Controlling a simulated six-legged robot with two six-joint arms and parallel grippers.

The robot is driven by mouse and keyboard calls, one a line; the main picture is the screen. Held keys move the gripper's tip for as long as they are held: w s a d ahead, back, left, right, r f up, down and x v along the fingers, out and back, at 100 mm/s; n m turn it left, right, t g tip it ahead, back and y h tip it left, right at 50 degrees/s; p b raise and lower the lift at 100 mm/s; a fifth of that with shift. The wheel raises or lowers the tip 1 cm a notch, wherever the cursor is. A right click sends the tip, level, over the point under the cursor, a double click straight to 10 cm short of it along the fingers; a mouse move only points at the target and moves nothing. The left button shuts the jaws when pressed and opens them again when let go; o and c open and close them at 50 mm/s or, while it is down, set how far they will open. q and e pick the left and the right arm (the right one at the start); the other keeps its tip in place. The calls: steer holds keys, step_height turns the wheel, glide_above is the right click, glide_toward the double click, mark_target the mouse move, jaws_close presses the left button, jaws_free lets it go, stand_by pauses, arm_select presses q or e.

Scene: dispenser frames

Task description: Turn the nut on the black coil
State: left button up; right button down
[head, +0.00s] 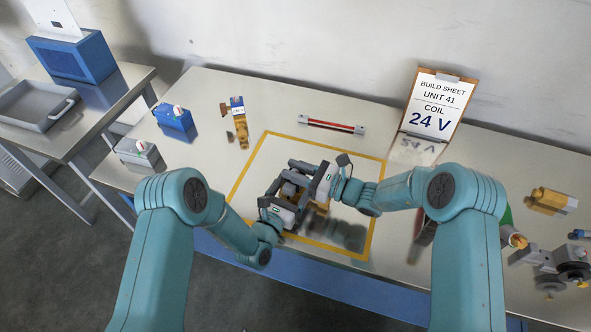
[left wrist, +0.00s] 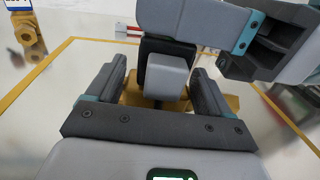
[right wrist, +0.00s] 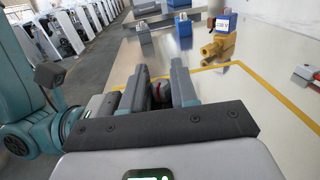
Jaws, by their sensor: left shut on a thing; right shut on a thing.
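The black coil (left wrist: 168,50) stands inside the yellow outline, with a light grey block (left wrist: 167,76) on its near side and brass (left wrist: 232,102) showing behind. My left gripper (head: 281,197) is shut on the coil's grey block; its fingers flank it in the left wrist view (left wrist: 160,85). My right gripper (head: 306,178) comes in from the right, close against the left one. In the head view the grippers hide most of the coil.
A red and white bar (head: 331,125) lies behind. The build sheet (head: 430,103) reads 24 V. More brass parts (head: 551,199) lie right. The outlined area's left part is clear.

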steer(key=shift+m+t+h, duration=1.1)
steer(key=shift+m+t, duration=0.2)
steer(key=shift+t, duration=0.5)
steer(key=c, duration=1)
jaws_free()
steer(key=shift+s, duration=0.1)
steer(key=v, duration=1.2)
steer(key=shift+o, duration=0.2)
